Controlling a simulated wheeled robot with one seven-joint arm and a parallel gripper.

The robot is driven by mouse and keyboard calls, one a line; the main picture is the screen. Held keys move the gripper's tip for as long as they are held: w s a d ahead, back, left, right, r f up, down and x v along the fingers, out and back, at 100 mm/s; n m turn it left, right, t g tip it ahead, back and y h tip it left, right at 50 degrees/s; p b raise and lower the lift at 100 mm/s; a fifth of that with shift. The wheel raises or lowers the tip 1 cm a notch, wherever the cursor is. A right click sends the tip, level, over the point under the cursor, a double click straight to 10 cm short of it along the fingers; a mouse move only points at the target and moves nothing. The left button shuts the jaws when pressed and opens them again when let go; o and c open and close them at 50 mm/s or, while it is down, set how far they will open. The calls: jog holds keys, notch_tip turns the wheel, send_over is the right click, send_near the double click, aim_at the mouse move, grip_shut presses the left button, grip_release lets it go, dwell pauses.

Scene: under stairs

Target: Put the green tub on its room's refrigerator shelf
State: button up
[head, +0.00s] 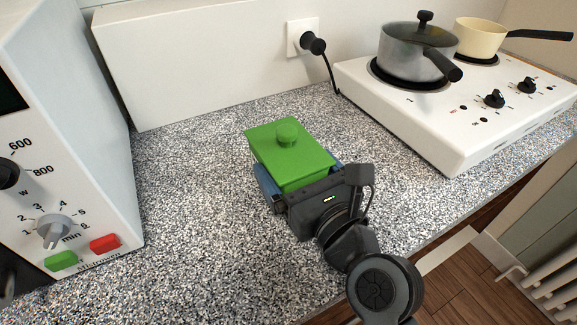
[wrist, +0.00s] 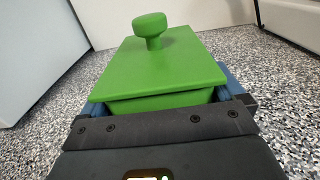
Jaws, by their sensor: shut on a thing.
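The green tub (head: 290,152) has a flat green lid with a round knob. It is on or just above the speckled counter, in the middle of the head view; I cannot tell whether it touches the counter. My gripper (head: 272,185) is shut on the tub, with its blue fingers along the tub's sides. The tub (wrist: 160,65) also fills the middle of the wrist view, upright between the fingers. No refrigerator shelf is recognisable in these views.
A white microwave (head: 70,150) stands at the left. A white hob (head: 450,100) at the right holds a grey lidded pot (head: 410,55) and a cream pan (head: 480,38). A black plug (head: 312,43) sits in the wall socket. The speckled counter (head: 190,220) is clear around the tub.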

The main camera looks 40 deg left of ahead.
aim_at(289, 140)
jog(key=shift+r, duration=0.2)
jog(key=shift+r+p, duration=0.5)
jog(key=shift+r, duration=1.4)
jog(key=w+d+r, duration=0.3)
jog(key=d+r, duration=0.4)
jog(key=d, duration=0.4)
jog(key=shift+w, duration=0.35)
